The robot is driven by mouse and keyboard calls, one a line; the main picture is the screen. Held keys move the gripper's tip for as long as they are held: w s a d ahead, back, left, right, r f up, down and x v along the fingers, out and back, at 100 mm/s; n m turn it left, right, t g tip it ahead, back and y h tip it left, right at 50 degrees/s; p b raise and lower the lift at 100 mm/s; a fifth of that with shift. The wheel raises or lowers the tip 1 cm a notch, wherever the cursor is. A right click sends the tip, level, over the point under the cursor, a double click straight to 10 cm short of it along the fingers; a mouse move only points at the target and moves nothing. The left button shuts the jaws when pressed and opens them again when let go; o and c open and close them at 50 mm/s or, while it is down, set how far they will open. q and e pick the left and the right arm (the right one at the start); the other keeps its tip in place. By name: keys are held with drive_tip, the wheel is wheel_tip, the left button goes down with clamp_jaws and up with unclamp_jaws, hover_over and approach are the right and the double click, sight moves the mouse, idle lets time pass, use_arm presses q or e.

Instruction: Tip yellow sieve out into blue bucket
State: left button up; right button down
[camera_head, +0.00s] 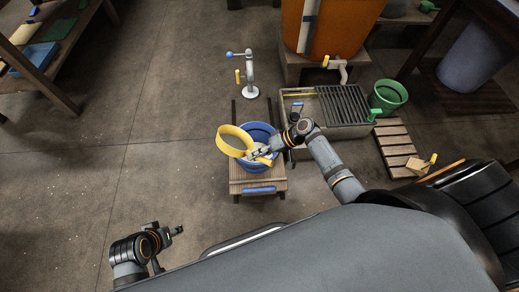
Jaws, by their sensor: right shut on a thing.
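The yellow sieve (224,145) is tilted over the left part of the blue bucket (262,128). Its round rim leans up and to the left, and its handle points to the right. The blue bucket stands on a low wooden platform (238,184); pale material shows inside it near the sieve. My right gripper (262,153) is shut on the yellow sieve at its handle, above the bucket. The exact grip is small and partly hidden. My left gripper (176,232) is at the lower left, away from both; its jaws are too small to judge.
A stone trough with a grate (345,105) is right of the bucket, with a green bucket (388,95) beyond it. A large orange tank (335,30) stands behind. A grey stand (249,80) is behind the bucket. The floor at left is open.

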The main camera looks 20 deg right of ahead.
use_arm(q)
wheel_tip(320, 180, up, 6)
drive_tip(key=s+a+g+p, duration=0.1)
drive_tip(key=a+g+p, duration=0.1)
drive_tip(key=p, duration=0.2)
drive_tip(key=s+a+f+y+p, duration=0.1)
drive_tip(key=s+a+f+p, duration=0.1)
drive_tip(key=f, duration=0.8)
drive_tip(key=s+a+f+p, duration=0.3)
drive_tip(key=s+f+p, duration=0.1)
drive_tip(key=f, duration=0.6)
drive_tip(key=shift+f+y, duration=0.3)
drive_tip(key=shift+y, duration=0.1)
use_arm(e)
drive_tip(key=shift+s+a+r+n+t+h, duration=0.1)
drive_tip(key=shift+a+r+n+t+h, duration=0.25)
drive_tip(key=shift+h, duration=0.8)
drive_tip(key=shift+s+a+r+n+t+h, duration=0.15)
drive_tip(key=shift+a+r+n+t+h, duration=0.2)
drive_tip(key=shift+h, duration=0.85)
drive_tip(key=shift+s+a+r+n+t+h, duration=0.15)
drive_tip(key=shift+a+h, duration=0.3)
drive_tip(key=shift+h, duration=0.7)
